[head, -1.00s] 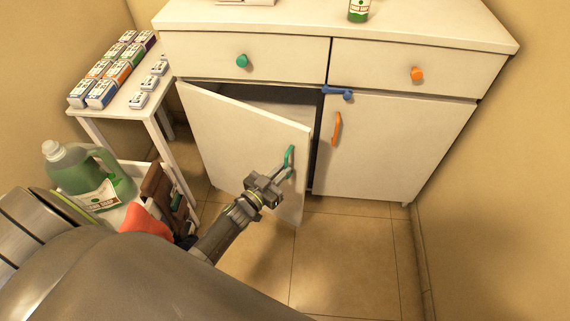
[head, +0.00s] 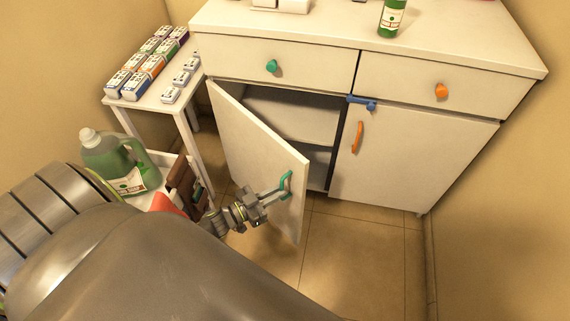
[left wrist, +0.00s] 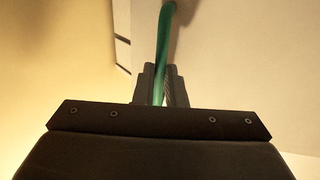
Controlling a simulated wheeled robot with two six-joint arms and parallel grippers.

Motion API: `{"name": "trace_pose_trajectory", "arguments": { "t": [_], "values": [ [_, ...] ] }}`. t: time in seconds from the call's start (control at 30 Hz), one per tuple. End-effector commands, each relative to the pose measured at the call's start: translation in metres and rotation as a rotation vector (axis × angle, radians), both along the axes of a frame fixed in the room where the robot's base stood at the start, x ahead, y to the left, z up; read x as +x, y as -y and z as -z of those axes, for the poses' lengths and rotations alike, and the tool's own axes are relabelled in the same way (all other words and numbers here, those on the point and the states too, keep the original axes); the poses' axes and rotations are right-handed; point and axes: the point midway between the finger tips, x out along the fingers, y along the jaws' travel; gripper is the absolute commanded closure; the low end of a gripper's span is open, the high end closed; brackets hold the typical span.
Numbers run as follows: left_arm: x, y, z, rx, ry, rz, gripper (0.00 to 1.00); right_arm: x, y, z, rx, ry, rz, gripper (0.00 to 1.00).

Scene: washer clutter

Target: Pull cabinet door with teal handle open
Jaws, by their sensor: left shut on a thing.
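The cabinet door (head: 256,152) with the teal handle (head: 287,184) stands partly open, hinged on its left side and swung out toward me. A shelf and a dark interior (head: 300,118) show behind it. My left gripper (head: 280,191) is shut on the teal handle near the door's free edge. In the left wrist view the teal handle (left wrist: 163,50) runs between the two fingers of my left gripper (left wrist: 164,85). My right gripper is not in view.
The right door with an orange handle (head: 357,138) is shut, with a blue latch (head: 362,102) above it. A white side table with boxes (head: 142,75) stands left of the cabinet. A green soap jug (head: 118,160) is below it. Floor (head: 345,250) in front is clear.

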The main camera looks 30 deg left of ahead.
Motion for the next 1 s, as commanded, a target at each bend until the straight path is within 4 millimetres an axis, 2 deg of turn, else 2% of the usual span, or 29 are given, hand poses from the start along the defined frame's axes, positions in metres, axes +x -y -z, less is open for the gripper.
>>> {"name": "trace_pose_trajectory", "arguments": {
  "t": [0.3, 0.6, 0.8, 1.0],
  "values": [
    [-0.048, -0.03, 0.001, 0.004, -0.013, 0.067, 1.0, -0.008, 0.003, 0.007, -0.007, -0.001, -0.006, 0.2],
    [-0.097, -0.067, 0.002, 0.004, -0.01, 0.066, 1.0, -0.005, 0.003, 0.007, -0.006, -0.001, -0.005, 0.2],
    [-0.112, -0.081, 0.0, 0.004, -0.005, 0.067, 1.0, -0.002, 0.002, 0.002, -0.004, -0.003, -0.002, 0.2],
    [-0.115, -0.085, -0.002, 0.004, -0.001, 0.068, 1.0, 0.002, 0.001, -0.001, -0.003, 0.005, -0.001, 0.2]
  ]
}}
